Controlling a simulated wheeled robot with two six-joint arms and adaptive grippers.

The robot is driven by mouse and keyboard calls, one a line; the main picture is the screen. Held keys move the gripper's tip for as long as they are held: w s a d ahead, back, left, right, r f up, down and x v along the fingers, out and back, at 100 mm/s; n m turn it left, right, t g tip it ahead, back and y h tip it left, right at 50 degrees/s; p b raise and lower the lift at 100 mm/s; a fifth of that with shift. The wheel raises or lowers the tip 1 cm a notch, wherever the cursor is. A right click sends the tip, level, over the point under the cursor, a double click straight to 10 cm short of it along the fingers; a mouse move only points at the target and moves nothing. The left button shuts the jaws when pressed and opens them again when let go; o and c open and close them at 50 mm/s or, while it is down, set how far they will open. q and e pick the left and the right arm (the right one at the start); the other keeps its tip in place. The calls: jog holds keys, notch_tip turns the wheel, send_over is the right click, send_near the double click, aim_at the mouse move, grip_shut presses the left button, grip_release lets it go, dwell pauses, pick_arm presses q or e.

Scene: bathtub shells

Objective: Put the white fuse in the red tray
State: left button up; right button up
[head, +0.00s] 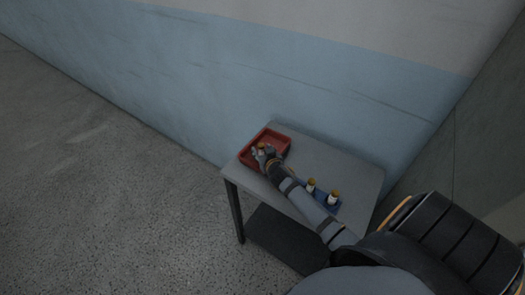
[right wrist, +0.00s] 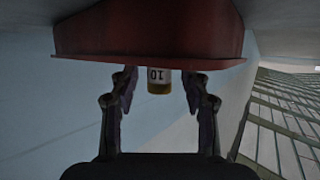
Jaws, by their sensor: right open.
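The red tray (head: 286,139) sits at the far left corner of the table. A white fuse (head: 261,147) with a gold cap stands in it, between the fingers of my right gripper (head: 263,154). In the right wrist view the picture is upside down: the fuse (right wrist: 159,80), marked "10", shows between the two spread fingers (right wrist: 160,100), with its other end hidden behind the wall of the red tray (right wrist: 150,35). My right gripper is open, with gaps at both sides of the fuse. My left gripper is not in view.
A blue holder (head: 322,201) on the table carries two more white fuses with gold caps (head: 311,186) (head: 334,198), close beside my right forearm. The grey table (head: 350,175) is clear at the back right. A blue and white wall (head: 230,75) stands behind it.

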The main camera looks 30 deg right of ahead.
jog(key=shift+r, duration=0.25)
jog(key=p+v, duration=0.5)
jog(key=v, duration=0.6)
jog(key=shift+s+a, duration=0.2)
jog(key=shift+s, duration=0.25)
